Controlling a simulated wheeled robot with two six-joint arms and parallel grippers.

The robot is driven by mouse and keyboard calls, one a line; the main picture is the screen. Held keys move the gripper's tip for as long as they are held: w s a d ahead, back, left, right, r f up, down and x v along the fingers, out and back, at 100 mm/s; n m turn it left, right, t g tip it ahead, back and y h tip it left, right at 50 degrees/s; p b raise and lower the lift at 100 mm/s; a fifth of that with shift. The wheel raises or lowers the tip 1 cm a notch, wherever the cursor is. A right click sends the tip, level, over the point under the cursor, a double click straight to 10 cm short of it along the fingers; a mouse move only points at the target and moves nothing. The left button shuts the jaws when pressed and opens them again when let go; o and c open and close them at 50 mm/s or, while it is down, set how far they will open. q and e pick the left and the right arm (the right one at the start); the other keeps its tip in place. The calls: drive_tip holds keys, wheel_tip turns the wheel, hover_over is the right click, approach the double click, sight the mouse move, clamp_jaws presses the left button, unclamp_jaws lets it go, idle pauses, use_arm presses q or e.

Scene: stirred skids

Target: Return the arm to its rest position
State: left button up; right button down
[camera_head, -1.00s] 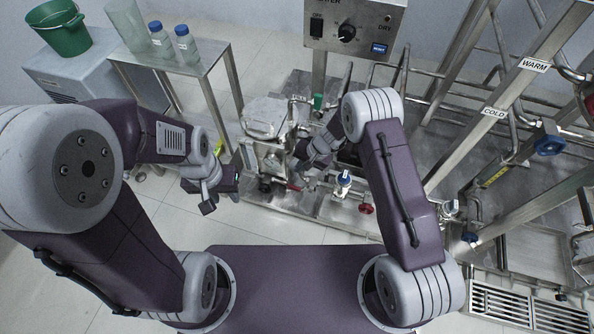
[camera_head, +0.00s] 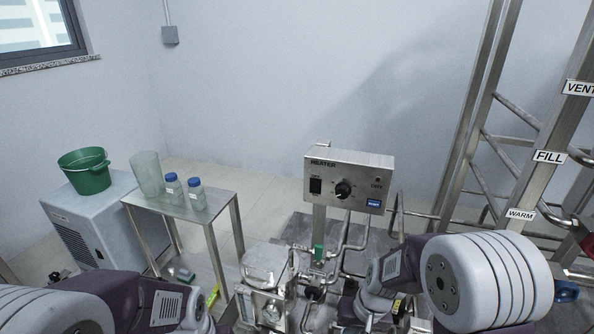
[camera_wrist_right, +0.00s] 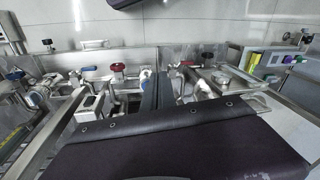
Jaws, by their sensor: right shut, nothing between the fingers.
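My right arm shows at the lower right of the head view, with a large grey and purple joint (camera_head: 485,280) and its wrist reaching left toward the heater stand. In the right wrist view my right gripper (camera_wrist_right: 158,88) shows as two dark fingers close together, shut and empty. They point over the steel skid, between a red knob (camera_wrist_right: 117,68) and the pipework. My left arm (camera_head: 100,300) is at the lower left of the head view. Its gripper fingers are below the picture edge.
The heater box (camera_head: 347,181) stands on a post behind the skid pipework. A steel side table (camera_head: 180,207) holds two blue-capped bottles and a clear beaker. A green bucket (camera_head: 85,173) sits on a white cabinet (camera_head: 95,218). A steel frame (camera_head: 480,130) rises at right.

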drive_tip(key=s+d+r+n+h+p, duration=0.1)
drive_tip(key=s+d+r+h+p, duration=0.1)
drive_tip(key=s+d+r, duration=0.45)
wheel_tip(320, 180, up, 31)
drive_tip(key=s+a+p, duration=0.1)
drive_tip(key=p, duration=3.1)
drive_tip(key=shift+a, duration=0.4)
